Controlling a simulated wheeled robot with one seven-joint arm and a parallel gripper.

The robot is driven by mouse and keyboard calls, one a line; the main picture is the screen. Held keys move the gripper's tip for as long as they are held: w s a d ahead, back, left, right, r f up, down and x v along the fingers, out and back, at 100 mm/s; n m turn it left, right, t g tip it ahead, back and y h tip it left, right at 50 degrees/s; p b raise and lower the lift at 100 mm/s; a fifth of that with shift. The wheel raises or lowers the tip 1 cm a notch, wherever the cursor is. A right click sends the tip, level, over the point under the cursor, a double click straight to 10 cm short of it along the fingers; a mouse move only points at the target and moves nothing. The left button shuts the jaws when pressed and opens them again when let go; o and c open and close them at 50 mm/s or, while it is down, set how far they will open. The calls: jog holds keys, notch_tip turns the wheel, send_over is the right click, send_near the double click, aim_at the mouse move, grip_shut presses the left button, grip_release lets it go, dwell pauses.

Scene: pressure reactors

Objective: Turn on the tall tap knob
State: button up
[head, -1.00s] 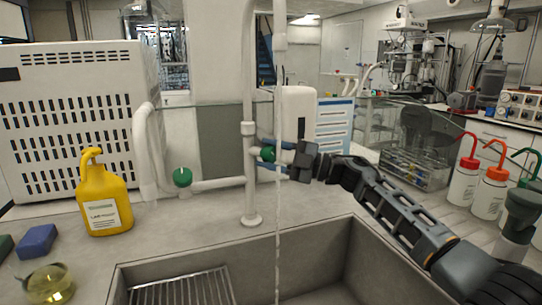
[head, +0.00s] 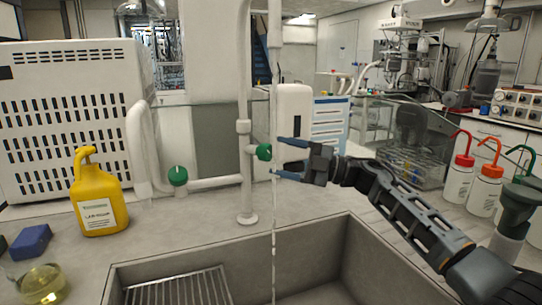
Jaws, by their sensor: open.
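The tall tap (head: 244,185) is a white upright pipe at the back edge of the sink. Its green knob (head: 264,152) faces right, at mid-height on the pipe. My gripper (head: 279,159) is just right of the knob, its two blue fingers open and pointing left at the knob's height. The fingers look empty and clear of the knob, with a small gap to its right. A thin pale stream (head: 274,225) runs down from the tap's spout (head: 275,25) into the sink.
A second green knob (head: 178,175) sits on the side pipe to the left. A yellow bottle (head: 97,195) stands on the left counter. The sink (head: 165,262) lies in front with a metal rack (head: 180,292). Wash bottles (head: 487,188) stand at the right.

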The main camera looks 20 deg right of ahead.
jog(key=shift+v, duration=1.65)
